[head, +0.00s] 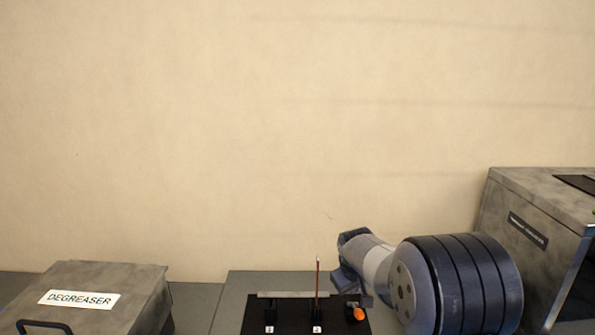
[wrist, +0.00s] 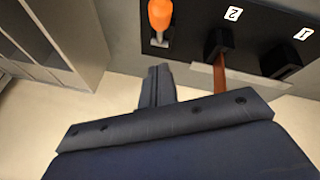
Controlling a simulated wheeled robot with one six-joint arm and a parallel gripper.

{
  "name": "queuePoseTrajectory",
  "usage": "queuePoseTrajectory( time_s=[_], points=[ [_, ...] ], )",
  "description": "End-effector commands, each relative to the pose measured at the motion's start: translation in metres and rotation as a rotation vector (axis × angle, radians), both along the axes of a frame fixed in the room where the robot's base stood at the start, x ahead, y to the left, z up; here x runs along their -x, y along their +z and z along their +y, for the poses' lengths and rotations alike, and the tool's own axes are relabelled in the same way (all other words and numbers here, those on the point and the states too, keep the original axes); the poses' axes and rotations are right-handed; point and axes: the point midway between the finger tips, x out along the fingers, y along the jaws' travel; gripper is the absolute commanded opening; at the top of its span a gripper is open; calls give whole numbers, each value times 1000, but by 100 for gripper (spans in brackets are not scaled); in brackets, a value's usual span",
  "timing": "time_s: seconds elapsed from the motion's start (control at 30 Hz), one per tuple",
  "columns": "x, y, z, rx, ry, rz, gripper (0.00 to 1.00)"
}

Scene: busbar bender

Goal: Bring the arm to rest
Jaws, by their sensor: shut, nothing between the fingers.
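My gripper (wrist: 157,86) is shut and empty in the wrist view, its fingers pointing toward a black board (wrist: 185,42). In the head view my arm reaches in from the right, and I cannot make out the fingertips there. The black board also shows in the head view (head: 290,326), low in the middle. A thin copper-coloured bar (head: 318,280) stands upright at the holder marked 2, and it also shows in the wrist view (wrist: 220,78). My fingers appear apart from it.
An orange-handled item (head: 358,314) is at the board's right end. A pale horizontal strip (head: 292,294) runs along the board. A grey box labelled DEGREASER (head: 120,283) stands at the left. A grey metal machine (head: 505,200) stands at the right, behind my arm. The wall above is bare.

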Motion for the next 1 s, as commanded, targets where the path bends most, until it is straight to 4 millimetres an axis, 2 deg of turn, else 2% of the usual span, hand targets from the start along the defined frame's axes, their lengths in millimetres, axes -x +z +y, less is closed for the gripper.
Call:
queuePoseTrajectory(
  time_s=[0.03, 0.43, 1.0],
  points=[
    [-2, 6, 0, 0, -1, 14, 0],
    [-12, 6, 0, 0, 0, 103, 0],
    [-13, 5, 1, -3, -1, 114, 0]
  ],
)
